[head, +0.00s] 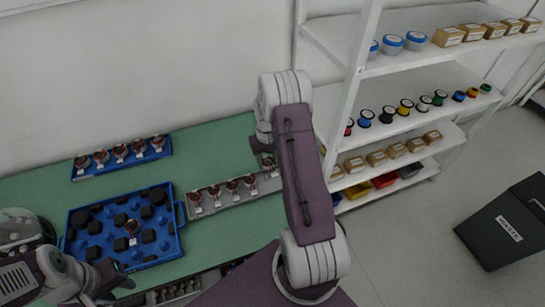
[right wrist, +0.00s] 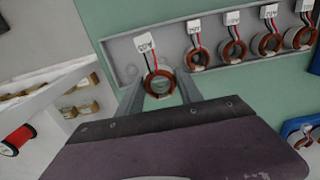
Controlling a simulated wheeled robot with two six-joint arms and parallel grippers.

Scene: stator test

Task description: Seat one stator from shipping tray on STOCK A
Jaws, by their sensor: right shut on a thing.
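My right gripper (right wrist: 160,92) is shut on a copper-wound stator (right wrist: 158,82) with a white tag and red and black leads. The stator is at the end of a grey rack (right wrist: 124,50); I cannot tell whether it rests on the rack. Several stators stand in a row along this rack, which also shows in the head view (head: 232,200). No STOCK A label is readable.
A blue rack (head: 100,170) with several stators stands at the back of the green table (head: 215,150). Another row of parts (head: 175,291) lies at the front edge. White shelves (head: 400,75) with spools and boxes stand right, and a dark waste bin (head: 507,225) stands on the floor.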

